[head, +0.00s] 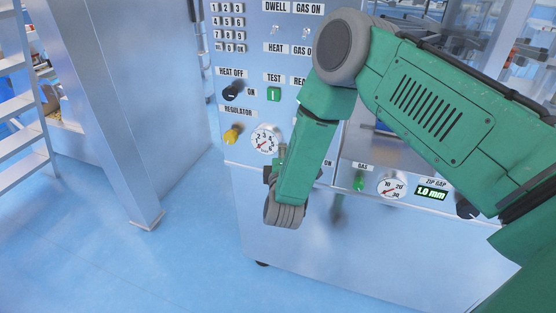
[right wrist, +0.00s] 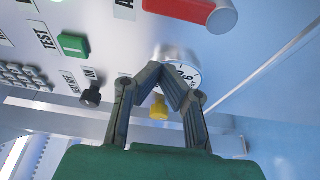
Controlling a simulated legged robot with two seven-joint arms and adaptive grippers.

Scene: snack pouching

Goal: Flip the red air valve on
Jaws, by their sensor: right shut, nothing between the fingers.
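The red air valve shows in the right wrist view as a red lever (right wrist: 180,9) with a rounded grey end, at the top edge and partly cut off. In the head view it is hidden behind my green right arm. My right gripper (right wrist: 168,72) is shut and empty, its fingertips meeting in front of the white gauge and below the red lever in that picture. A gap shows between fingertips and lever. In the head view only dark bits of the gripper (head: 270,173) show beside the forearm. My left gripper is in neither view.
The panel carries a gauge (head: 265,139), a yellow regulator knob (head: 232,134), a black heat knob (head: 231,92) and a green test button (head: 273,94). A green gas valve (head: 359,182) and another gauge (head: 391,187) sit right. Blue floor (head: 190,250) is clear at left.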

